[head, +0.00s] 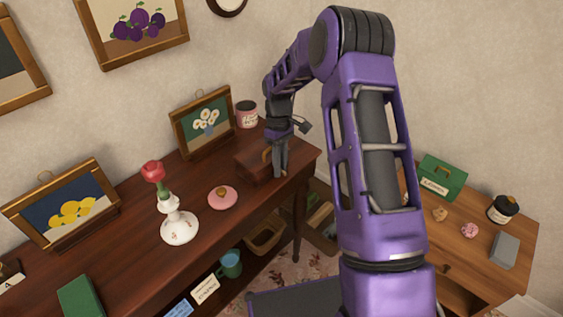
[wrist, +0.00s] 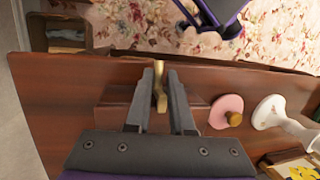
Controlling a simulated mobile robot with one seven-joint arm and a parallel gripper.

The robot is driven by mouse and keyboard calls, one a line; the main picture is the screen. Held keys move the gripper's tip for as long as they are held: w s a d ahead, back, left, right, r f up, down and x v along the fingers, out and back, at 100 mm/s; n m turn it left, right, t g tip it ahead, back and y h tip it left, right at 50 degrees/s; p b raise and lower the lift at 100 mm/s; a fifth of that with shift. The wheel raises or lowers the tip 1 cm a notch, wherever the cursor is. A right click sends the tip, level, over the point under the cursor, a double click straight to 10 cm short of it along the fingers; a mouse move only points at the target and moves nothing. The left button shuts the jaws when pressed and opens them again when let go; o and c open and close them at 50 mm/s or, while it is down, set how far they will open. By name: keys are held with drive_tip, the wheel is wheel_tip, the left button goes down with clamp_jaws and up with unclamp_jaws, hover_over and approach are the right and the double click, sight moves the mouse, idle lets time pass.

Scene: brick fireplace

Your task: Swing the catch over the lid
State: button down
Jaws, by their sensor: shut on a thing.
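A brown wooden box (head: 252,168) sits near the right end of the dark wooden table, by a framed flower picture. It also shows in the wrist view (wrist: 110,118), partly hidden behind my fingers. Its brass catch (wrist: 160,92) stands out at the box's edge, between my two fingers. My gripper (head: 280,173) is at the front of the box, pointing down, and is shut on the catch. Its fingertips also show in the wrist view (wrist: 159,76). I cannot tell from these frames whether the lid is fully down.
A pink dish (head: 223,198) with a brown thing on it and a white vase (head: 179,226) with a red rose stand left of the box. A pink-labelled jar (head: 246,114) stands behind it. The table's front edge is close to my gripper. A second table (head: 455,205) is at right.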

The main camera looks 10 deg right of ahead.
drive_tip(key=shift+w+d+r+g+h+p, duration=0.15)
drive_tip(key=shift+w+r+g+h+p, duration=0.15)
drive_tip(key=shift+g+h+p, duration=0.1)
idle(0.3)
drive_tip(key=c, duration=1)
unclamp_jaws()
drive_tip(key=shift+w, duration=0.1)
drive_tip(key=shift+o, duration=0.6)
drive_tip(key=p+v, duration=0.1)
drive_tip(key=v, duration=1.6)
drive_tip(key=shift+w, duration=0.25)
